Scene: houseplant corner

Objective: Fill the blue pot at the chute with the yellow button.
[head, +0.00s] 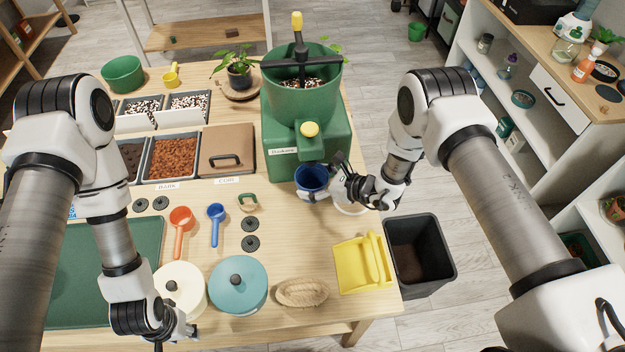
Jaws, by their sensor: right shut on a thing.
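The blue pot (311,178) is upright beneath the front of the green dispenser (290,158). The yellow button (309,129) is on the dispenser's front, just above the pot. Whether there is anything in the pot is hard to tell at this size. My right gripper (338,184) comes in from the right and is shut on the right side of the blue pot. My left gripper (178,335) is low at the front left, beside a cream round lidded pot (180,290), away from the dispenser. Its fingers are too unclear to judge.
A teal lidded pot (238,285), a brush (301,293) and a yellow dustpan (360,265) line the front edge. A dark bin (420,250) stands off the table's right. Orange (180,222) and blue scoops (216,215) lie mid-table.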

